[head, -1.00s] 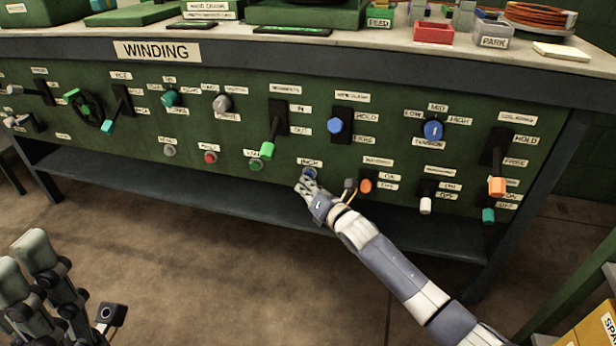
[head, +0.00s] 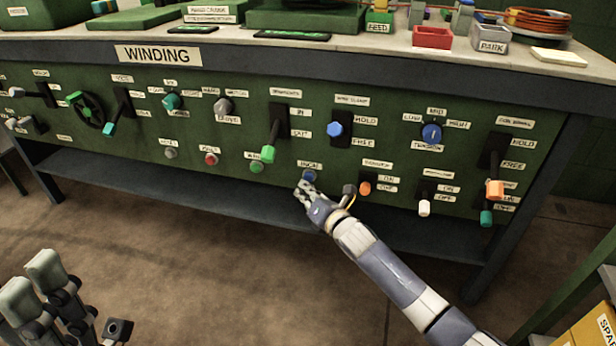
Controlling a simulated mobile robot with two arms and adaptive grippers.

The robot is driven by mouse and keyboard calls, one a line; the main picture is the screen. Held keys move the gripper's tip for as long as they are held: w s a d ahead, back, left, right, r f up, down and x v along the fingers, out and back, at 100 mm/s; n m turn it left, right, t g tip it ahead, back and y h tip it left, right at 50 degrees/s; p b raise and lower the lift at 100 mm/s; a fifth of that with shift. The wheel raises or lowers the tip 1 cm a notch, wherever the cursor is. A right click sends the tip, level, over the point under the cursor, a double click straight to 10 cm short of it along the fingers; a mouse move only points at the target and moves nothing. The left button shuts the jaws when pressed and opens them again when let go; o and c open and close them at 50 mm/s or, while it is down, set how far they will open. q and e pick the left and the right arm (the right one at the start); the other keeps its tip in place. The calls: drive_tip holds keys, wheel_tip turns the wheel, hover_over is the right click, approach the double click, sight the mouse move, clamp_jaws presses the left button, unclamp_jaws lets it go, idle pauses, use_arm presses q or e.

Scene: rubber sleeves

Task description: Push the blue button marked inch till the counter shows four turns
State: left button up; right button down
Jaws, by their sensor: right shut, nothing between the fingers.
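The blue button (head: 309,175) sits low on the green panel, just under a label reading INCH. My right gripper (head: 303,190) is shut and empty, its fingertips just below and in front of the button. I cannot tell whether they touch it. My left gripper (head: 31,283) is at the lower left with its two grey fingers apart, far from the panel. I cannot make out a turn count; two dark displays on the bench top, a wider one (head: 292,35) and a smaller one (head: 192,29), are too small to read.
A green-handled lever (head: 268,153) and a green button (head: 257,167) are to the left. A blue knob (head: 334,129) is above. Floor before the panel is clear.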

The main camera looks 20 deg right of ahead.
drive_tip(key=shift+s+a+p, duration=0.7)
drive_tip(key=shift+s, duration=0.35)
drive_tip(key=shift+s+a+p, duration=0.7)
drive_tip(key=shift+s, duration=0.3)
